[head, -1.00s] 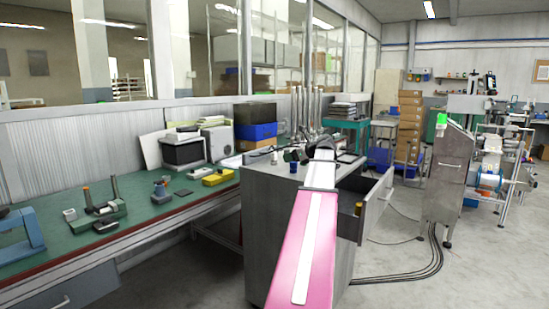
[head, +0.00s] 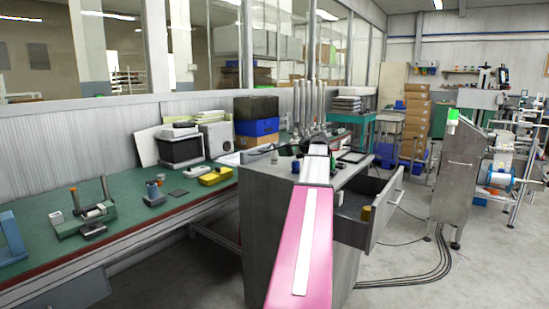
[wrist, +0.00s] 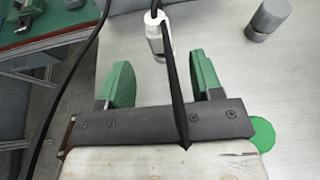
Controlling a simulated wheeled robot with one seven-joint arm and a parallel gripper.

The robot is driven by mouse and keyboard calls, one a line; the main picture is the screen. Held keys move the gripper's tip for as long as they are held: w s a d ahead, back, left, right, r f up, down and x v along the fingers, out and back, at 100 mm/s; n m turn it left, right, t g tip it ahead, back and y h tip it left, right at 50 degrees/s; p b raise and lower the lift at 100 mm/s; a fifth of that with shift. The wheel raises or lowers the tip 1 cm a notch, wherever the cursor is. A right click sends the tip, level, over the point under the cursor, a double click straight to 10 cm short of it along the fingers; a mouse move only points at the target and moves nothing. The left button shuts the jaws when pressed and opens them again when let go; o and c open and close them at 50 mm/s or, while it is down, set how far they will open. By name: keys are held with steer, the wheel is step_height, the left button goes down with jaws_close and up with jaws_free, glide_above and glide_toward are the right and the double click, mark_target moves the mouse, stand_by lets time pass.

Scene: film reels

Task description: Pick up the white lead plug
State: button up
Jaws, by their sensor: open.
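The white lead plug (wrist: 160,38) is a small white cylinder on the pale grey worktop in the wrist view, with a dark cable at its top end. A dark strip crosses in front of part of it. My gripper (wrist: 161,70) is open, with its two green fingers apart and nothing between them. The plug lies just beyond the fingertips, roughly in line with the gap. In the head view my pink and white arm reaches over the grey cabinet (head: 268,215); I cannot make out the plug or the fingers there.
A grey cylinder (wrist: 270,18) stands right of the plug, and a green disc (wrist: 262,133) shows beside my gripper. A black cable runs down the left of the wrist view. The cabinet's drawer (head: 372,215) is open. A green bench (head: 135,222) stands left.

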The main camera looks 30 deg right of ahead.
mark_target(277, 153)
steer(key=shift+x, duration=2.75)
steer(key=shift+r, duration=0.1)
steer(key=c, duration=1)
